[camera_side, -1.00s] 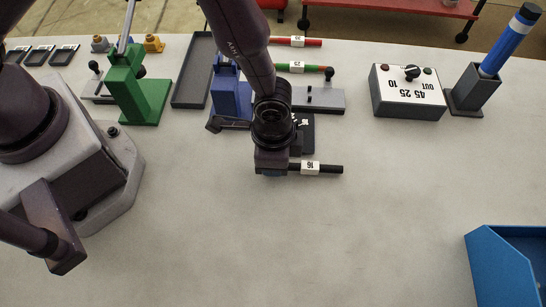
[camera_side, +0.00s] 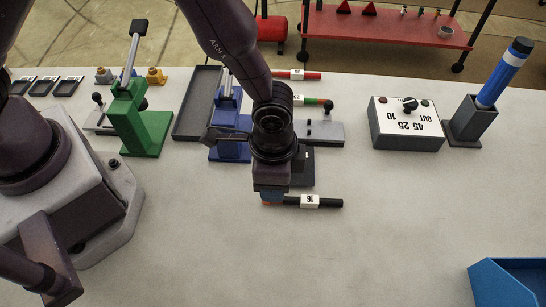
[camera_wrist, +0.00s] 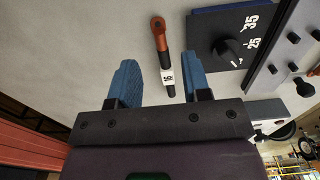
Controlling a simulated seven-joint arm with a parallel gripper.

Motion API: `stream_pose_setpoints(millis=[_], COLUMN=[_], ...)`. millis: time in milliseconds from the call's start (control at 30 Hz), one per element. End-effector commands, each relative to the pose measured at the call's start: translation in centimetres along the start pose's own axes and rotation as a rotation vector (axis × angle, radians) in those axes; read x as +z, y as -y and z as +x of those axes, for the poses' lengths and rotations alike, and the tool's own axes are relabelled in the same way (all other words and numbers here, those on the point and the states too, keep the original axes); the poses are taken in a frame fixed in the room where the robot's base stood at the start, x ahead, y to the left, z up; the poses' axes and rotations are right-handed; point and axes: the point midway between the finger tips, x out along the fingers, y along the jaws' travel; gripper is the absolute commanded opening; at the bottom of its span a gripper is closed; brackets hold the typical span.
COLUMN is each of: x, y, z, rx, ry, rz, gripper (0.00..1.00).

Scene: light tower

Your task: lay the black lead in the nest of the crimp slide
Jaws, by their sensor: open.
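The black lead lies on the table in the side view (camera_side: 326,203), with a white label reading 16. In the wrist view the lead (camera_wrist: 168,78) shows an orange-brown ring end. My gripper (camera_side: 270,197) is over the lead's left end in the side view. In the wrist view its two blue fingers (camera_wrist: 160,70) are open, one on each side of the lead, with gaps on both sides. Whether the fingertips reach the lead's height cannot be told. The grey slide (camera_side: 325,134) with black knobs is behind my gripper, partly hidden by my arm; its nest cannot be made out.
A blue press (camera_side: 229,120) and a green press (camera_side: 137,120) stand behind and left. A red lead (camera_side: 298,75) and a green-and-red lead (camera_side: 309,101) lie at the back. A dial box (camera_side: 407,125) stands right, a blue bin (camera_side: 508,284) front right. The front middle is clear.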

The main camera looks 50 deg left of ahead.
Motion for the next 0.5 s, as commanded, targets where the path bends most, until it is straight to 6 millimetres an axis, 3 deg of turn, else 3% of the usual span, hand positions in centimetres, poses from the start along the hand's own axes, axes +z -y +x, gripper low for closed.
stream_pose_setpoints(millis=[200,500], x=[0.0,0.1], y=[0.0,0.0], z=[-4.5,-6.6], rx=[0.0,0.0], ry=[-0.003,0.001], rz=[-0.002,-0.001], gripper=[0.44,0.44])
